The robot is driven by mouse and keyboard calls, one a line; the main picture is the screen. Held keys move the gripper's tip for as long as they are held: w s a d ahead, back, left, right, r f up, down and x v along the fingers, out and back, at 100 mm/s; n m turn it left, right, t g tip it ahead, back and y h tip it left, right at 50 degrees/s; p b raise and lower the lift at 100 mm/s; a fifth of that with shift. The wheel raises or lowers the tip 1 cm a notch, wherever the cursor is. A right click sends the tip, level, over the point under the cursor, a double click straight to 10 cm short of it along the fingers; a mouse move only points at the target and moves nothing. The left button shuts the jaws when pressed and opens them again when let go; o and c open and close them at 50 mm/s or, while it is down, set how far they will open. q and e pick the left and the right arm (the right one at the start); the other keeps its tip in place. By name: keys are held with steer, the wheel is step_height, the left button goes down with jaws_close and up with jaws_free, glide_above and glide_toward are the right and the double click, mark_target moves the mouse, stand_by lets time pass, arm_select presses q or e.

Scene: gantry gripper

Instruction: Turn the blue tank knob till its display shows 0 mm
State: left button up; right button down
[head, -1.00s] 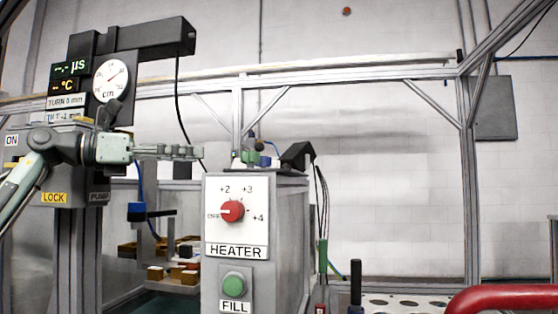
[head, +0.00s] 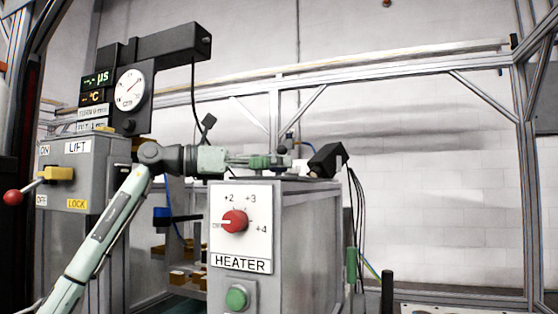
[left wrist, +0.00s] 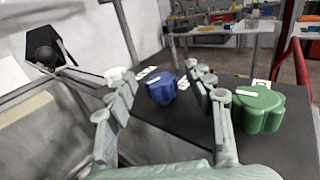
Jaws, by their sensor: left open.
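The blue knob (left wrist: 161,88) stands on a dark top in the left wrist view, with a white mark on it. A larger green knob (left wrist: 258,108) stands to its right, outside the fingers. My left gripper (head: 288,161) is open above the heater box's top in the head view; it hides the blue knob there. In the left wrist view its fingertips (left wrist: 155,76) are apart, with the blue knob showing between them and clear of both. The TURN readout plate (head: 93,111) hangs below two black displays; its text is too small to read surely. My right gripper is not in view.
The grey heater box (head: 310,240) has a red dial (head: 235,221) and a green FILL button (head: 237,298). A black angled block (head: 326,160) sits on its top. A lift box with a red-tipped lever (head: 13,197) is at left. A red tube (left wrist: 299,65) is at right.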

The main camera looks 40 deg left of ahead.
arm_select(q)
steer(key=shift+w+d, duration=0.35)
steer(key=shift+w, duration=0.05)
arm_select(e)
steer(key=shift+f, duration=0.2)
arm_select(q)
steer(key=shift+c, duration=0.3)
steer(key=c, duration=1.1)
steer(key=shift+n+t+y, duration=0.7)
steer(key=shift+n+y, duration=0.1)
steer(key=shift+y, duration=0.2)
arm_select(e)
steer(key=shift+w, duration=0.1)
arm_select(q)
steer(key=o, duration=1.2)
steer(key=shift+c, duration=0.2)
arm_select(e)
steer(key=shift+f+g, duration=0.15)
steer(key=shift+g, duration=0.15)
